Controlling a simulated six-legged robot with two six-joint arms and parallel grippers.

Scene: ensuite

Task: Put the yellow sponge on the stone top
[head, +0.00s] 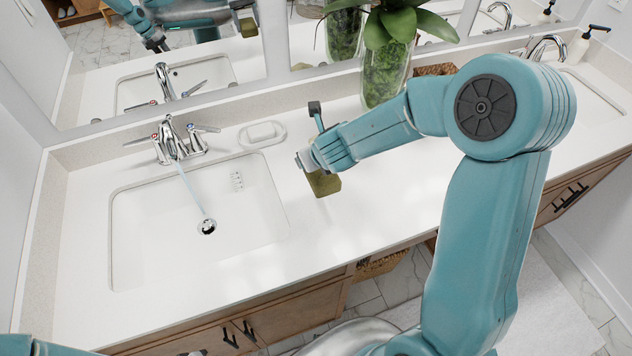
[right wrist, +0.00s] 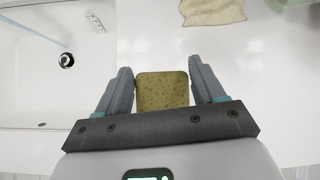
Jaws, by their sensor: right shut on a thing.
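The yellow sponge (head: 323,184), a dull olive-yellow block, is between the fingers of my right gripper (head: 312,160) in the head view. The right wrist view shows the sponge (right wrist: 163,90) with a grey finger of the gripper (right wrist: 163,88) on each side. It is over the white stone top (head: 350,225), right of the sink. I cannot tell if its underside touches the stone. My left gripper is out of view.
A sink (head: 150,225) with water running from a chrome faucet (head: 180,142) is at the left. A white soap dish (head: 262,134) sits behind its right corner. A glass vase (head: 385,75) stands at the back. A beige cloth-like thing (right wrist: 212,10) lies beyond the gripper. Stone nearer the front is clear.

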